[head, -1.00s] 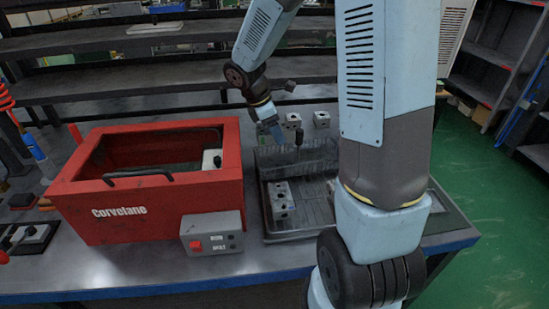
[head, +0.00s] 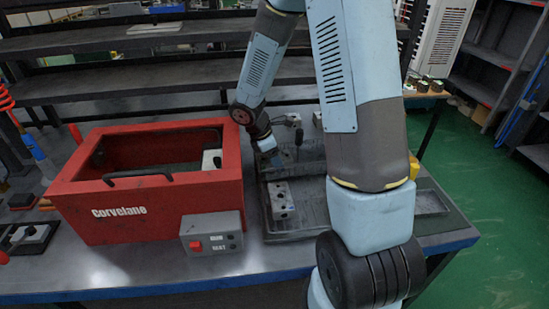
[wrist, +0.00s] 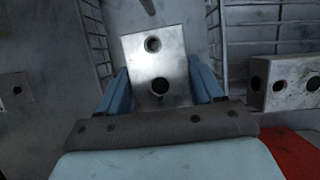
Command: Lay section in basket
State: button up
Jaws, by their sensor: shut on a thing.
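My gripper (wrist: 158,95) is shut on a pale metal section (wrist: 153,50) with two round holes. A blue finger lies along each side of it. In the head view my gripper (head: 270,153) points down at the left back of the dark tray (head: 262,222); the held section is not clear there. Dark wire-mesh walls of the basket (wrist: 265,32) show on both sides of the held section in the wrist view. I cannot tell whether the section touches the basket floor. Another section (head: 281,199) stands in the front left of the tray area.
A red open box (head: 150,222) with a black handle stands left, with a pale block (head: 212,160) inside its right end. A grey control box (head: 211,232) stands before it. Another holed block (wrist: 290,82) is close at right in the wrist view.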

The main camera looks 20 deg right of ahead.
jog(key=shift+f, duration=0.1)
jog(key=o, duration=1.1)
jog(key=shift+o, duration=0.2)
jog(key=v, duration=1.1)
jog(key=s+d+r+m+t+y, duration=0.2)
jog(key=s+r+m+t, duration=0.1)
jog(key=s+r+m, duration=0.5)
jog(key=s+d+r+m+t+y, duration=0.1)
jog(key=s+r+m+t+y, duration=0.1)
jog(key=s+r+m, duration=0.6)
jog(key=shift+s+d+r+m+t, duration=0.45)
jog(key=shift+s+r, duration=1.55)
jog(key=shift+s, duration=1.2)
